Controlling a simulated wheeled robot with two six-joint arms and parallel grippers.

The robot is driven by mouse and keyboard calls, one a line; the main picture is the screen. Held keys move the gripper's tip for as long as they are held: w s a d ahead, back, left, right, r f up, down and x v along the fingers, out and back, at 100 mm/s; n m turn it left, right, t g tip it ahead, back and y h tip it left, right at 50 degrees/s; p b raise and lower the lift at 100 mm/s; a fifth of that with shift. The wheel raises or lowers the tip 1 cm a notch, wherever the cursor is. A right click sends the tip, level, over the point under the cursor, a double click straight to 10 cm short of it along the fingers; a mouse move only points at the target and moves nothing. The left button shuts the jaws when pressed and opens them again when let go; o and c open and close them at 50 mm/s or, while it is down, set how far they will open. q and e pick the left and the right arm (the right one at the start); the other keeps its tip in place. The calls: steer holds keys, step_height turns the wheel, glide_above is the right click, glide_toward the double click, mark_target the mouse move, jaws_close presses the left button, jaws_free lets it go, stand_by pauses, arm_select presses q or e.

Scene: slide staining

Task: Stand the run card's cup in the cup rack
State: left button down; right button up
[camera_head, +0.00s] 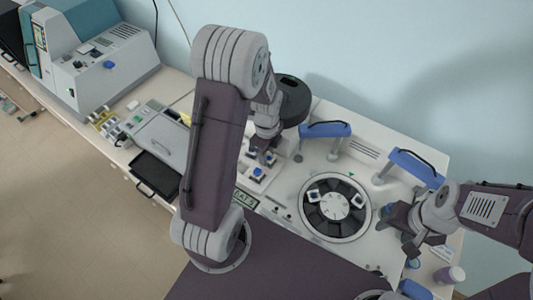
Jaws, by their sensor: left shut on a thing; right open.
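My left gripper (264,153) points down over a white rack-like block (256,186) left of the round carousel. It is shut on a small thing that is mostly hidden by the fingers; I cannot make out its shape. A small blue-topped piece (259,171) sits in the block just below the fingers. My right gripper (412,240) is open at the right side of the machine, with nothing seen in it. A purple-grey cup (449,275) stands near the right edge, below a small white card (440,253). Which piece is the run card's cup is not clear.
The dark round carousel (334,232) holds a few small white pieces with blue on them. Blue-handled parts (325,129) stand behind it and at the right (415,168). A black tray (154,174) and a grey instrument (160,138) lie left.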

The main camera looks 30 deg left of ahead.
arm_select(q)
steer(key=shift+w+f, duration=0.1)
steer(key=shift+f, duration=0.15)
steer(key=c, duration=1)
jaws_free()
steer(key=shift+s+r, duration=0.1)
steer(key=shift+s, duration=0.1)
steer(key=shift+w+r, duration=0.2)
steer(key=shift+r, duration=0.45)
step_height(320, 180, up, 11)
steer(key=b, duration=0.1)
steer(key=s+d+f+n, duration=0.2)
steer(key=s+n, duration=0.1)
steer(key=n, duration=0.3)
steer(key=s+d+f+n, duration=0.1)
steer(key=s+f+n, duration=0.1)
steer(key=n, duration=0.4)
steer(key=s+d+f+n+t, duration=0.1)
steer(key=s+d+f+n, duration=0.1)
steer(key=n, duration=0.5)
steer(key=shift+s+d+f, duration=0.15)
steer(key=shift+s+d, duration=0.05)
steer(key=shift+s, duration=0.25)
steer(key=shift+s+d+f, duration=0.1)
steer(key=shift+s+d, duration=0.05)
steer(key=shift+s, duration=0.3)
